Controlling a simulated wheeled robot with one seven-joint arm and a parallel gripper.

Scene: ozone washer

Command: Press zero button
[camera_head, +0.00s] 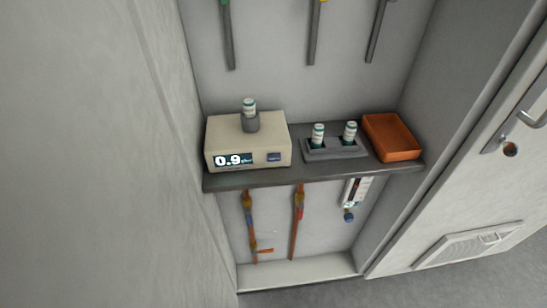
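A beige box-shaped meter (265,157) stands on the left of a grey shelf inside an open cabinet. Its lit display (232,160) on the front reads about 0.9, with smaller blurred characters after it. My gripper is not in view.
A grey holder (334,155) with two upright vials (318,135) stands right of the meter. An orange tray (391,136) is at the shelf's right end. Pipes with valves (297,225) run below the shelf (300,173). Cabinet walls bound both sides; a handled door (500,140) is at right.

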